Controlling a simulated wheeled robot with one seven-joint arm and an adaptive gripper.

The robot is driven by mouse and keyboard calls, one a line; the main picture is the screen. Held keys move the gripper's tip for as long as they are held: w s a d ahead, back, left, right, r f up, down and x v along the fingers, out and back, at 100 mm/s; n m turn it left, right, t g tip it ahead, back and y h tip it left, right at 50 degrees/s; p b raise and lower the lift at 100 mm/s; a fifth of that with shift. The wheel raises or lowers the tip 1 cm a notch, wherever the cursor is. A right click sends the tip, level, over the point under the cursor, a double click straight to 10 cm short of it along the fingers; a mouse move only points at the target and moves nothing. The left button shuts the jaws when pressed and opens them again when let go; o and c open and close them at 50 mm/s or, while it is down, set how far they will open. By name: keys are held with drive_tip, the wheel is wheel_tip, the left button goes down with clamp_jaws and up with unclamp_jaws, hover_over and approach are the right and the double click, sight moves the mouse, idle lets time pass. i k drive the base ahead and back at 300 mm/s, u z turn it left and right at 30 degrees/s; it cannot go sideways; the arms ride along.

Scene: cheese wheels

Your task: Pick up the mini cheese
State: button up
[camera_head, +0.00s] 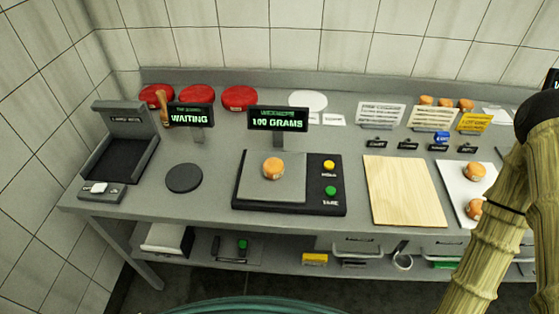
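A small round orange-tan cheese (273,167) sits on the grey plate of a black scale (289,207) in the middle of the counter. Two more small cheeses of like look, an upper one (475,172) and a lower one (474,208), lie on a white board (452,178) at the right. Several others (446,102) stand in a row at the back right. I cannot tell from the picture which one is meant by the mini cheese. My arm shows at the right edge, close to the white board, but my gripper is not in view.
A display (278,119) behind the scale reads "100 GRAMS". A wooden board (404,191) lies right of the scale, bare. A black disc (184,178) and a dark tray device (122,150) are at the left. Red wheels (239,97) and signs line the back.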

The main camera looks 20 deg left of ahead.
sight(274, 168)
drive_tip(key=z, duration=1.3)
drive_tip(key=k, duration=1.05)
drive_tip(key=u, duration=1.85)
